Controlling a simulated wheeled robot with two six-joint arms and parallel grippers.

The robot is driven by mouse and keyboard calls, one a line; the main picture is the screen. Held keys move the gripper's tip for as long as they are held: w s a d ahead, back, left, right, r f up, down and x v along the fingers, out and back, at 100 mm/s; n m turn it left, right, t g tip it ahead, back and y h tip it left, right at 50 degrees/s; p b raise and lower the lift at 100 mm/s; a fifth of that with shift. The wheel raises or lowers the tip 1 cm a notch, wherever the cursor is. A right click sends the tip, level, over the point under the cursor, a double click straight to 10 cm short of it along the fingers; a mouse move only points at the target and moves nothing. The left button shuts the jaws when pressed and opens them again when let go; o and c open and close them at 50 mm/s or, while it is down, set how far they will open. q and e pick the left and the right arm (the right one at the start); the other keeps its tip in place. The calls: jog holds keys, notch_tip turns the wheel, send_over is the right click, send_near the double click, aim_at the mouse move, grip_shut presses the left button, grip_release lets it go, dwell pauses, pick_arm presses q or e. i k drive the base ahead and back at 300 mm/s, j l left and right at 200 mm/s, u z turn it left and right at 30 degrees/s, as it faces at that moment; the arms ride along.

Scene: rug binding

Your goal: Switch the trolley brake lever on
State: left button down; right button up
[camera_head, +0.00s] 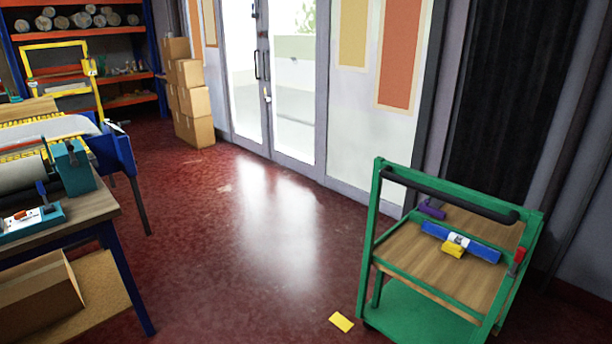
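The green trolley (377,215) stands on the floor at the right, with a wooden upper deck, a green lower shelf and a black padded handle bar (450,194). A small red part (518,257), which looks like the brake lever, sits at the right side of the trolley frame near the deck. It is too small to tell which way it is set. On the deck lie a blue bar with a white label (482,250), a yellow block (453,250) and a purple item (431,209). Neither of my grippers is in view.
A workbench (95,206) with teal equipment stands at the left, an open cardboard box (40,290) below it. Stacked cartons (193,102) stand by the glass doors (290,80). A yellow piece (341,321) lies on the floor beside the trolley. The middle floor is clear.

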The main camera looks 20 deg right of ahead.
aim_at(521, 251)
jog(key=z, duration=1.45)
